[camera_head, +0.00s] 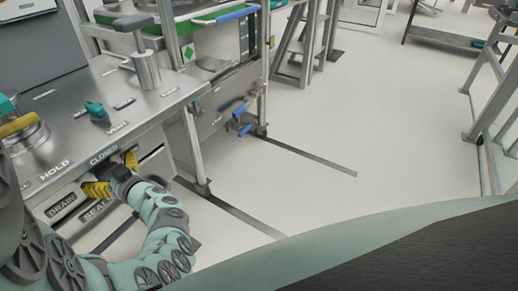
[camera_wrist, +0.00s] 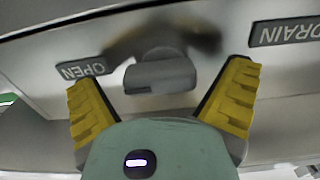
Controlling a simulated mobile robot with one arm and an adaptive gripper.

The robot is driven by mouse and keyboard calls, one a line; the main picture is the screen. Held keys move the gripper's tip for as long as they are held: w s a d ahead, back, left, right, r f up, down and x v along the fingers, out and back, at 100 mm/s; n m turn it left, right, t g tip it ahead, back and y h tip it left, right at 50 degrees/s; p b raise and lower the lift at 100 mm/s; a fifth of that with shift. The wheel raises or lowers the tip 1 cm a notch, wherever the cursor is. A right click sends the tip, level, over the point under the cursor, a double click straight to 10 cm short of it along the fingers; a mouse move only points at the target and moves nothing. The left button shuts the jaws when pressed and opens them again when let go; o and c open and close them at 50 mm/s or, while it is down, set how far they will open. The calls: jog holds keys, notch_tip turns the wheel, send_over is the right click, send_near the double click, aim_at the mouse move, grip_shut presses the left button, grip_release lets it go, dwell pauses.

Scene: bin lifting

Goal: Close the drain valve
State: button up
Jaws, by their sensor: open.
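The drain valve shows in the wrist view as a grey knob (camera_wrist: 158,77) with a dark, blurred shadow behind it. An OPEN label (camera_wrist: 83,68) is to its left and a DRAIN label (camera_wrist: 285,31) to its upper right. My gripper (camera_wrist: 160,85) is open, with one yellow finger on each side of the knob and a gap to both. The knob is hidden there by my gripper and arm.
A metal counter (camera_head: 75,135) with a teal knob (camera_head: 97,113) and a steel cylinder (camera_head: 147,72) is above my gripper. A steel frame leg (camera_head: 194,150) stands close to its right. Blue-handled valves (camera_head: 240,118) are farther right. The floor (camera_head: 330,130) there is mostly clear.

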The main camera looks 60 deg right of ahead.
jog(key=c, duration=1.2)
